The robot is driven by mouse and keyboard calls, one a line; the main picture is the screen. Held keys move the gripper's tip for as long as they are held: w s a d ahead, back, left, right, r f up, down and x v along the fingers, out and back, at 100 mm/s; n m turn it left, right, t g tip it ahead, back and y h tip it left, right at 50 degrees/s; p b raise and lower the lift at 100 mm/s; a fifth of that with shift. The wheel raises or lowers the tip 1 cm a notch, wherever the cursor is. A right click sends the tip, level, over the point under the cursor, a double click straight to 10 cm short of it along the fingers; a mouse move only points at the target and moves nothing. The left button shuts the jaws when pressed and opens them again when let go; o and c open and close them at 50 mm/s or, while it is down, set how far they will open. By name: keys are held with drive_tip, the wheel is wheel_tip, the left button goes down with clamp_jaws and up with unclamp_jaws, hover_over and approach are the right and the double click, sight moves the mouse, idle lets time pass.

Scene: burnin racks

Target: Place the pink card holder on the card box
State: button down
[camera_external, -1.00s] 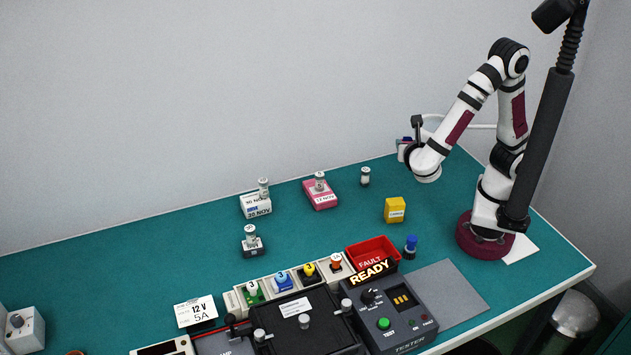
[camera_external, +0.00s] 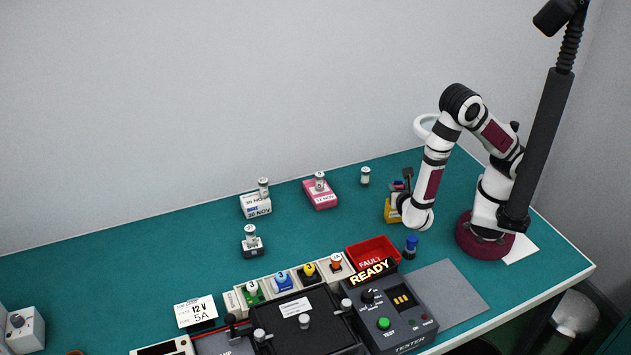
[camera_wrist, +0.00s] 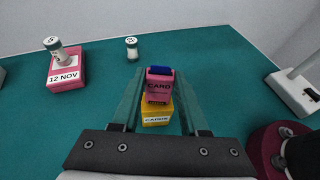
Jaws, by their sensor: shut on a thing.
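The pink card holder (camera_wrist: 159,87), with a dark blue top and a "CARD" label, is upright between the fingers of my gripper (camera_wrist: 159,78) in the wrist view. My gripper is shut on it. The yellow card box (camera_wrist: 155,117) shows directly below the holder. In the external view my gripper (camera_external: 401,188) is over the card box (camera_external: 391,213), partly covering it, and only a little of the holder shows. I cannot tell whether the holder touches the box top.
A pink "12 NOV" block (camera_external: 321,197) with a vial on it and a lone vial (camera_external: 365,176) stand to the left. A red fault tray (camera_external: 374,250), a blue-capped bottle (camera_external: 411,246) and the tester (camera_external: 390,315) lie nearer the front. The green mat around the box is clear.

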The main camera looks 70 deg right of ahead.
drive_tip(key=shift+c, duration=2.1)
unclamp_jaws()
drive_tip(key=v, duration=1.2)
drive_tip(key=s+d+r+m+g+y, duration=0.1)
drive_tip(key=s+d+r+m+y, duration=0.1)
drive_tip(key=m, duration=0.7)
drive_tip(key=s+d+r+m+g+y, duration=0.2)
drive_tip(key=s+d+m+y, duration=0.2)
drive_tip(key=m+y, duration=0.3)
drive_tip(key=s+d+r+m+g+y, duration=0.2)
drive_tip(key=m+y, duration=0.3)
drive_tip(key=m, duration=0.7)
drive_tip(key=shift+s+d+r, duration=0.6)
drive_tip(key=shift+s+d, duration=0.05)
drive_tip(key=shift+s, duration=0.15)
